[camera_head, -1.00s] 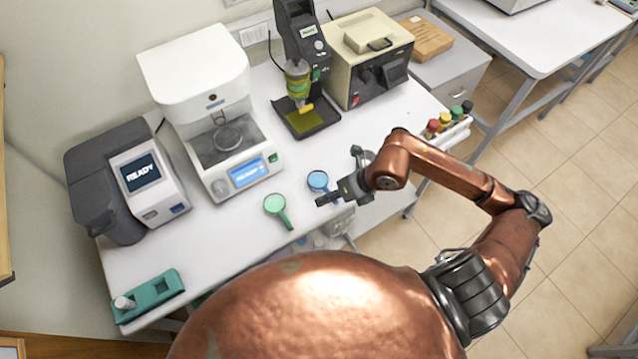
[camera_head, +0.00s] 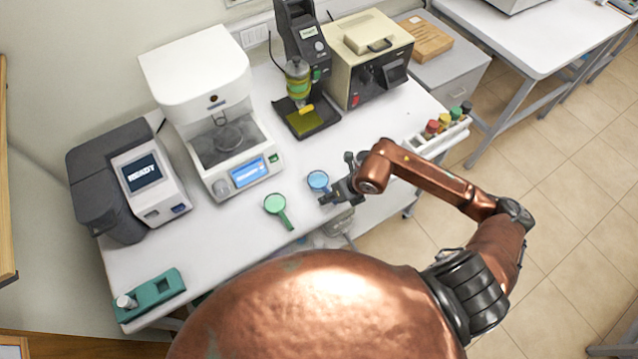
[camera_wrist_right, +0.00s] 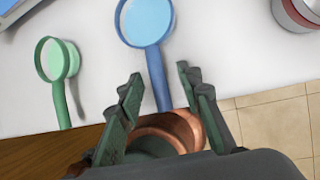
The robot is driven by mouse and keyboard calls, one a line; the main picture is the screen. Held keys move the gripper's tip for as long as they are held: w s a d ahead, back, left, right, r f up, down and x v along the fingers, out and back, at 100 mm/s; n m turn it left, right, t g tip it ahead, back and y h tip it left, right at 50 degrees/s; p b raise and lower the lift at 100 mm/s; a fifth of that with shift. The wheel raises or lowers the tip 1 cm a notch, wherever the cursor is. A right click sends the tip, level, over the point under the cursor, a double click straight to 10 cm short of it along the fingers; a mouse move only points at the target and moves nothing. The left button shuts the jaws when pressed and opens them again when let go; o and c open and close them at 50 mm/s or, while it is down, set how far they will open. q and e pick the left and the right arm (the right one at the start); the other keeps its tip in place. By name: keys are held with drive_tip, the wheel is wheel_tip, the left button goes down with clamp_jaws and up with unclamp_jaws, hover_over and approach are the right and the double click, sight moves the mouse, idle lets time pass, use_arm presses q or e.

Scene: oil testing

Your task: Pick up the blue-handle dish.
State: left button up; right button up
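The blue-handle dish (camera_head: 318,181) lies on the white table near its front edge. In the right wrist view the dish (camera_wrist_right: 148,20) is at the top, and its blue handle runs down between my fingers. My right gripper (camera_head: 328,199) is at the handle end in the head view. In the right wrist view the right gripper (camera_wrist_right: 160,78) is open, with one finger on each side of the handle and gaps to both. The fingertips partly cover the handle in the head view. My left gripper is not in view.
A green-handled dish (camera_head: 275,205) lies just left of the blue one; it also shows in the right wrist view (camera_wrist_right: 58,62). Behind stand a white machine with a blue screen (camera_head: 247,172) and a cream box device (camera_head: 368,55). A rack of colour-capped bottles (camera_head: 437,135) is at right.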

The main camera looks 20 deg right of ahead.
drive_tip(key=shift+c, duration=0.3)
clamp_jaws()
drive_tip(key=shift+r, duration=0.15)
